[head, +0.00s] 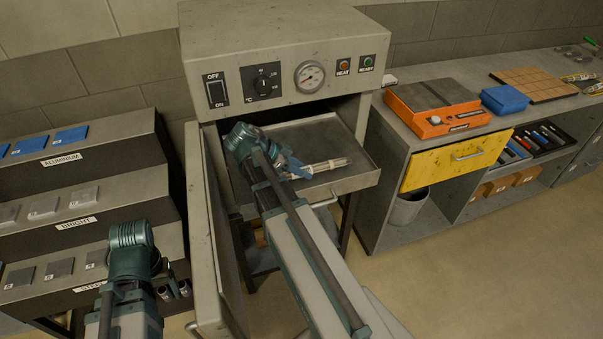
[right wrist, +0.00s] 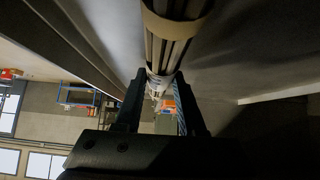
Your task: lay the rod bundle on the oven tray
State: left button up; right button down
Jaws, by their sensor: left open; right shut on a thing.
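The rod bundle (head: 328,166), several pale thin rods banded together, is at my right gripper (head: 297,168) over the pulled-out oven tray (head: 300,132). In the right wrist view the bundle (right wrist: 176,50) runs up from between the fingers of my right gripper (right wrist: 160,105), with a tan band around it. The gripper is shut on it. The bundle looks low over the tray; I cannot tell whether it touches. My arm hides the tray's left part. My left gripper (head: 174,289) is open and empty, low in front of the stepped rack.
The oven (head: 285,30) stands behind, its door (head: 210,220) swung open at left of the tray. The stepped rack (head: 85,195) with metal plates is at left. At right, a bench (head: 425,130) carries an orange box (head: 435,105) and a blue box (head: 504,99); floor in front is clear.

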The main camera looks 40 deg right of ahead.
aim_at(284, 173)
jog(key=shift+r, duration=0.1)
jog(key=c, duration=0.5)
grip_release()
jog(key=shift+r, duration=0.2)
jog(key=p+v, duration=0.5)
jog(key=v, duration=0.2)
jog(key=shift+a+r, duration=0.1)
jog(key=shift+a, duration=0.05)
